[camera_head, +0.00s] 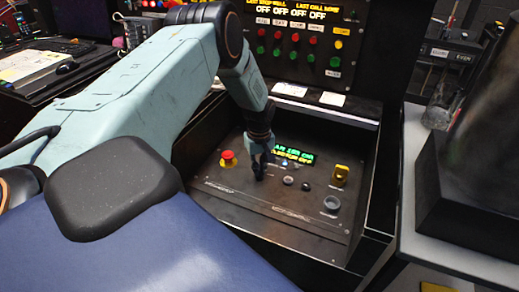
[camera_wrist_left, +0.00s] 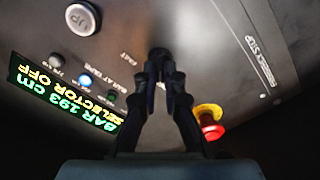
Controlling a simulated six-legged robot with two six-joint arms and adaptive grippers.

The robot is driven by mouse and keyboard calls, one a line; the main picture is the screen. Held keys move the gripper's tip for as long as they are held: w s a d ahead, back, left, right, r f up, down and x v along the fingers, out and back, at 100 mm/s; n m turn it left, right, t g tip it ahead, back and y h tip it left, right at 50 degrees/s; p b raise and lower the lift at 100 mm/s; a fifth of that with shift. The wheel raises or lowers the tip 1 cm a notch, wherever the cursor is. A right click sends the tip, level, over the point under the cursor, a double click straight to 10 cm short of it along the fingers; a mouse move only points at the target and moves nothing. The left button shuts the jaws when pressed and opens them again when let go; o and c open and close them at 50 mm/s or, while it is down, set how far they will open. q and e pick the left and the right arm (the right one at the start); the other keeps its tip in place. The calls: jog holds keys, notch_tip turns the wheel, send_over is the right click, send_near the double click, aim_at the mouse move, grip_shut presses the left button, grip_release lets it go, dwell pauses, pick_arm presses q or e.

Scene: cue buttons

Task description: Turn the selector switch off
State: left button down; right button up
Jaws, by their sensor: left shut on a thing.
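The selector switch (camera_wrist_left: 160,53) is a small black knob on the dark sloped control panel (camera_head: 235,190). My left gripper (camera_head: 259,172) reaches down onto the panel and is shut on the knob, its fingers covering most of it in the head view. In the left wrist view the two dark fingers (camera_wrist_left: 162,82) converge on the knob. The green and yellow display (camera_head: 293,154) beside the gripper also shows in the wrist view (camera_wrist_left: 65,92), where it reads "BAR 193 cm" and "SELECTOR OFF". My right gripper is not in view.
A red emergency stop button (camera_head: 227,157) sits just left of the gripper. To its right are small round buttons (camera_head: 288,180), a larger grey button (camera_head: 331,203) and a yellow part (camera_head: 340,175). An upright panel (camera_head: 300,45) with red and green buttons stands behind.

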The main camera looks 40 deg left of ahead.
pick_arm(q)
jog(key=shift+w+a+r, duration=0.1)
jog(key=shift+w, duration=0.05)
jog(key=c, duration=1.5)
grip_release()
jog(key=shift+o, duration=0.2)
notch_tip(320, 180, up, 12)
